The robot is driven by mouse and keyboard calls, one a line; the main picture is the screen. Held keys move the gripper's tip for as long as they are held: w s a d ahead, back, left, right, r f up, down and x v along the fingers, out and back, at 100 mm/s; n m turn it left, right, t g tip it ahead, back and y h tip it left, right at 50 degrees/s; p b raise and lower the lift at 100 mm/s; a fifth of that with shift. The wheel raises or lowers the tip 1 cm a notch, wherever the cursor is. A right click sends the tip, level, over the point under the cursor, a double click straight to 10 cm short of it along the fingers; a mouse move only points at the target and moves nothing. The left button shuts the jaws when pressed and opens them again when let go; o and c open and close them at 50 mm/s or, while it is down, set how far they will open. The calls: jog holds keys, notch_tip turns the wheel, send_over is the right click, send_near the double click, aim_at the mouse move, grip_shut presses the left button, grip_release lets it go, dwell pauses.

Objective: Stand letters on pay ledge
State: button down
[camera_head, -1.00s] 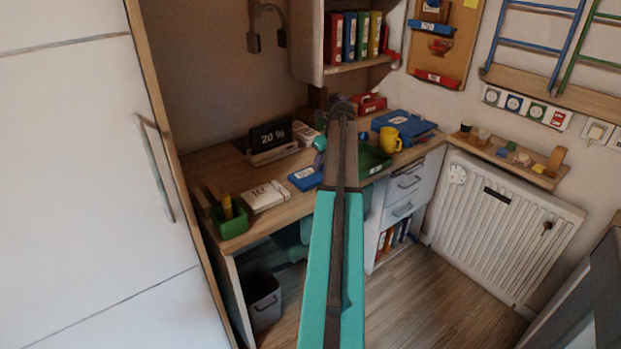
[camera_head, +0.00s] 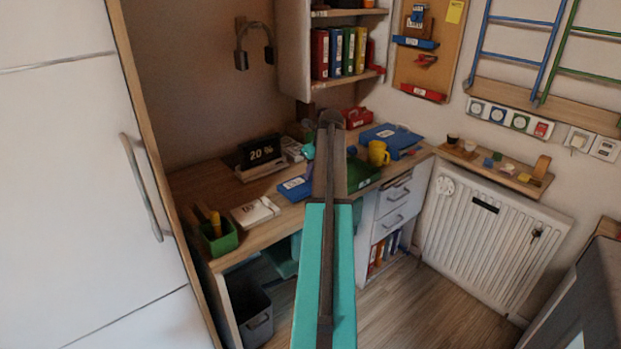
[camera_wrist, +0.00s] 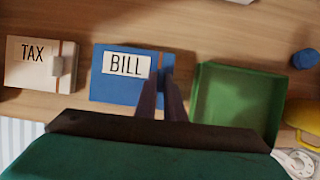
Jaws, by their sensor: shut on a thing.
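The blue BILL letter (camera_wrist: 116,86) lies on the desk in the wrist view, and it also shows in the head view (camera_head: 294,189). My gripper (camera_wrist: 160,92) is shut on its right edge, by the brown band. The white TAX letter (camera_wrist: 38,72) lies to its left, also seen in the head view (camera_head: 254,213). On the corkboard (camera_head: 452,45) hang a blue ledge (camera_head: 415,42) and, lower, a red ledge (camera_head: 423,92). Their labels are too small to read. In the head view my arm hides the fingertips.
A green tray (camera_wrist: 236,98) sits just right of the letter, with a yellow mug (camera_head: 378,153) beyond it. A black 20 % sign (camera_head: 260,151) and a green pen box (camera_head: 218,234) stand on the desk. A white wardrobe (camera_head: 70,180) flanks the left side.

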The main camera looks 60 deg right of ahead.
jog(key=shift+r, duration=0.6)
jog(key=s+a+r, duration=0.1)
jog(key=s+a, duration=0.8)
jog(key=a, duration=0.4)
jog(key=shift+s+r, duration=0.2)
jog(key=shift+r, duration=0.05)
dwell(0.5)
